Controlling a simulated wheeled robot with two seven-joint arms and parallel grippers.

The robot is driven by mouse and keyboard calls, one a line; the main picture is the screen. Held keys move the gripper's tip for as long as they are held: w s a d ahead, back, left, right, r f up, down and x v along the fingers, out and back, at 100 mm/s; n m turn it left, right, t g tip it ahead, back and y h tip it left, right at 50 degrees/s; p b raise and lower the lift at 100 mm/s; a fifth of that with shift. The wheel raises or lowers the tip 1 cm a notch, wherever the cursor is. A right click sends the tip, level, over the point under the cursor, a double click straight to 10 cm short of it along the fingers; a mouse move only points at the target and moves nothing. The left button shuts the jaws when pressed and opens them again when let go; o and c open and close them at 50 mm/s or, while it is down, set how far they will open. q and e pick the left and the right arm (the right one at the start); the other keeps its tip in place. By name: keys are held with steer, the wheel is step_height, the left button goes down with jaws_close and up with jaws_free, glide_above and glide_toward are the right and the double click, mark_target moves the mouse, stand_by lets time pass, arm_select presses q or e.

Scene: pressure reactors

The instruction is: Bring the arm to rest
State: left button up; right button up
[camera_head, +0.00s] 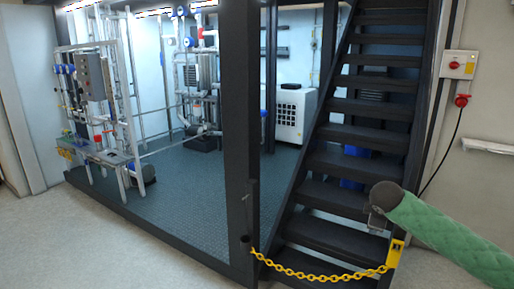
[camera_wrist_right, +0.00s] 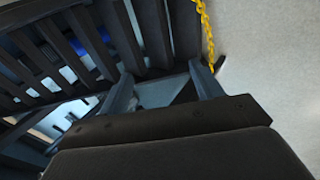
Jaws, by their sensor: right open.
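My right arm (camera_head: 450,238), in a green sleeve, reaches in from the right edge of the head view. Its dark wrist (camera_head: 386,196) is in front of the lower stairs. My right gripper (camera_wrist_right: 164,86) is open in the wrist view, with its two fingers apart and nothing seen between them. In the head view only a small grey part of the gripper (camera_head: 376,221) shows below the wrist. My left arm and gripper are not in view.
A yellow chain (camera_head: 320,276) hangs across the foot of the dark stairs (camera_head: 345,165), ending at a yellow plate (camera_head: 396,252) close below my right wrist. In the wrist view the chain (camera_wrist_right: 205,25) passes outside the right-hand finger. Pale floor (camera_head: 90,250) is clear at the front left.

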steer(key=s+a+f+m+t+y, duration=0.1)
steer(key=s+a+f+m, duration=0.2)
steer(key=s+a+f, duration=0.3)
steer(key=s+a+f+m+t+y, duration=0.1)
steer(key=s+a+f+m, duration=0.25)
steer(key=a, duration=0.55)
steer(key=s+a+f+m+g, duration=0.1)
steer(key=s+a+f+g, duration=0.1)
steer(key=s+f, duration=0.8)
steer(key=s+a+f+m+g+y, duration=0.1)
steer(key=s+a+f+g, duration=0.2)
steer(key=s+f, duration=0.7)
steer(key=s+a+f+m+g+y, duration=0.1)
steer(key=s+f, duration=0.8)
steer(key=s, duration=1)
steer(key=shift+a+f+m+g, duration=0.4)
steer(key=shift+a+g, duration=0.3)
steer(key=shift+g, duration=0.3)
